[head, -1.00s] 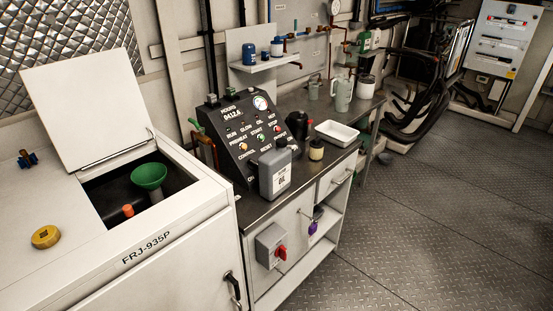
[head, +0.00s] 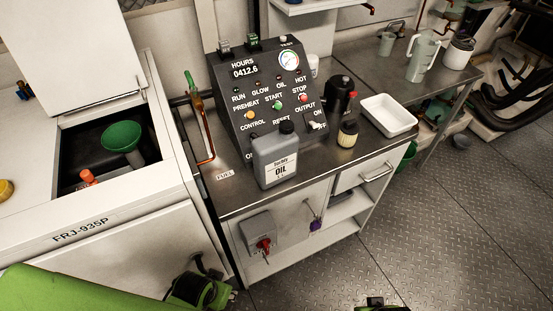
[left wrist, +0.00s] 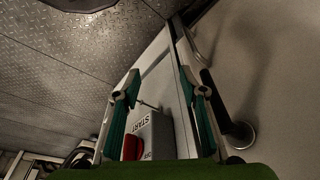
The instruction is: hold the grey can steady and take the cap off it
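The grey can (head: 274,164) with a white OIL label stands upright on the metal bench, in front of the control panel. Its dark cap (head: 286,127) is on its neck. My left gripper (head: 200,290) is low at the bottom of the head view, below and left of the can and apart from it. In the left wrist view its two fingers (left wrist: 158,80) are spread wide with nothing held between them; the can is not in that view. Only a small dark tip of my right gripper (head: 376,303) shows at the bottom edge, too little to judge its state.
The control panel (head: 250,95) stands close behind the can. A switch box (head: 259,233) is on the cabinet front. The generator with a green funnel (head: 122,136) is left.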

